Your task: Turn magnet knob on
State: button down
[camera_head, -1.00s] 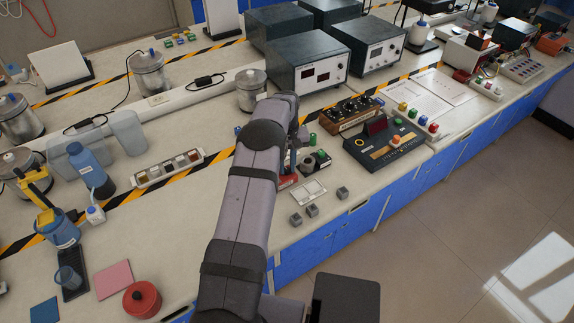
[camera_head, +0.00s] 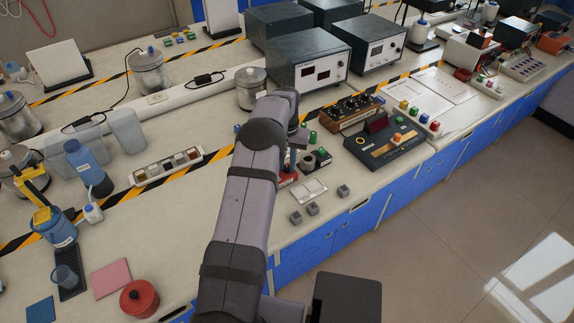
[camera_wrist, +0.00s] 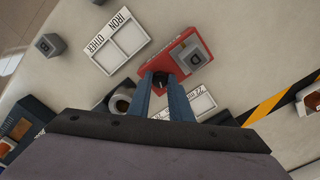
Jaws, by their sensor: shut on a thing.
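A red box (camera_wrist: 165,57) lies under my gripper in the wrist view, with a grey cube marked D (camera_wrist: 191,54) on its top. My gripper (camera_wrist: 161,78) is shut on a small dark knob (camera_wrist: 160,79) on the box's near part. The knob is mostly hidden between the two blue fingers, and its turn angle cannot be told. In the head view, only a bit of the red box (camera_head: 288,179) shows beside my arm, and the fingertips are mostly hidden.
A white tray labelled IRON and OTHER (camera_wrist: 119,38) lies beside the red box. Another grey cube (camera_wrist: 49,44) stands beyond it. A dark ring-shaped part (camera_wrist: 120,103) is close to the left finger. A black console (camera_head: 385,150) stands to the right in the head view.

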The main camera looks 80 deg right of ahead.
jog(key=m, duration=0.6)
jog(key=shift+d+m+b, duration=0.1)
jog(key=shift+m+b, duration=0.2)
jog(key=shift+b, duration=0.1)
jog(key=m, duration=0.6)
jog(key=shift+r, duration=0.1)
jog(key=shift+m, duration=0.3)
jog(key=c, duration=1.9)
grip_release()
jog(key=shift+o, duration=0.2)
jog(key=shift+r+b, duration=1.05)
jog(key=shift+r, duration=2.6)
